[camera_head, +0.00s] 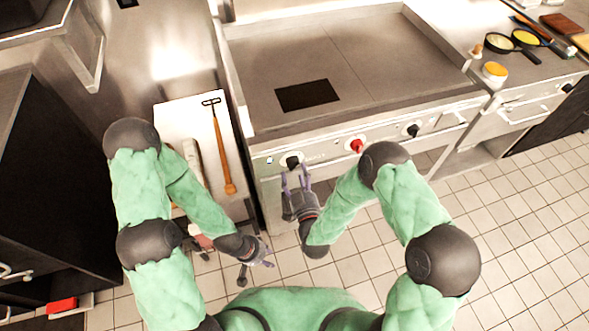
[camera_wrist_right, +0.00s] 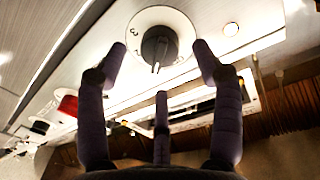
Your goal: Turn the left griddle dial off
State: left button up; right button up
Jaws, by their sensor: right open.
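The left griddle dial (camera_head: 292,162) is a black knob on a pale round plate, at the left of the griddle's front panel. In the right wrist view the dial (camera_wrist_right: 158,44) shows close up. Figures ring its plate, and its pointer aims toward the bottom of that picture. My right gripper (camera_head: 298,176) is just in front of the dial. In the wrist view its fingers (camera_wrist_right: 159,62) are spread, with the dial between and beyond the upper two; contact is not clear. My left gripper (camera_head: 262,260) hangs low, apart from the panel; its jaw state is unclear.
A red knob (camera_head: 356,145) and another black dial (camera_head: 413,130) are farther right on the panel. A small lit lamp (camera_wrist_right: 230,29) sits beside the left dial. The griddle plate (camera_head: 385,60) is above. A wooden-handled scraper (camera_head: 221,150) lies on the left counter.

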aim_at(294, 168)
jog(key=shift+x, duration=1.6)
jog(key=c, duration=1.2)
jog(key=shift+o, duration=0.2)
jog(key=shift+f+n+b, duration=0.1)
jog(key=shift+n+b, duration=0.4)
jog(key=shift+b, duration=0.05)
jog(key=n+b, duration=0.5)
jog(key=n, duration=0.4)
jog(key=shift+f+y, duration=0.1)
jog(key=shift+y, duration=0.3)
jog(key=shift+n, duration=0.3)
